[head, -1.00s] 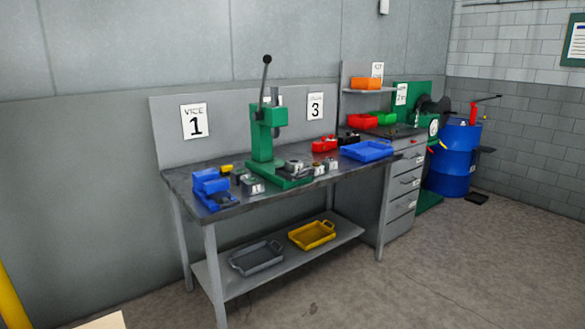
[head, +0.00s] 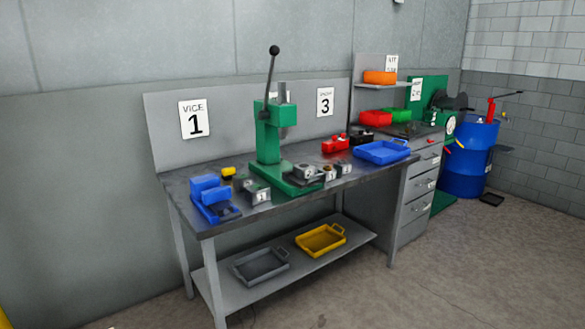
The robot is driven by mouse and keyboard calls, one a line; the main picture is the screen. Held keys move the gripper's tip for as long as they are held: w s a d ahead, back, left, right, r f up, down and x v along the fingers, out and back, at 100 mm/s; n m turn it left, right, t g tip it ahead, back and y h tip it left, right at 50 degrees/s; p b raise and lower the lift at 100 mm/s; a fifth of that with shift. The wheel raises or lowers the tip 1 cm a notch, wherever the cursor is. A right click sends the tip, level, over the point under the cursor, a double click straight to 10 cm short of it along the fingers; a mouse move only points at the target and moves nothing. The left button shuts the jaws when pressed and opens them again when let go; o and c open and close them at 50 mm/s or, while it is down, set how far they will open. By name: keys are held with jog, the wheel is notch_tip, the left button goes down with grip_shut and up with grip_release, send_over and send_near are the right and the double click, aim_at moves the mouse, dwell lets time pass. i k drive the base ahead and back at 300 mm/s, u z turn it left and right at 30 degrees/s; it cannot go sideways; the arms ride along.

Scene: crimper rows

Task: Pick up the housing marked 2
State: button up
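Several small grey housings stand on the bench (head: 300,203) around the green press (head: 268,140) in the head view. One grey block (head: 257,192) at the press's front left has a white label that seems to read 1. Another grey block (head: 307,173) sits on or against the press base, with a round pale mark on top that may be a 2, too small to be sure. Two smaller pieces, one labelled (head: 330,174) and one dark (head: 343,168), stand to its right. My gripper is not in view.
A blue vice (head: 211,198) is at the bench's left end, a blue tray (head: 381,152) at its right. Red items (head: 335,144) sit behind. The lower shelf holds grey (head: 260,265) and yellow (head: 321,241) trays. Floor before the bench is clear.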

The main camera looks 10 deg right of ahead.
aim_at(303, 171)
jog(key=u, duration=0.8)
jog(key=i, duration=0.85)
jog(key=u, duration=0.55)
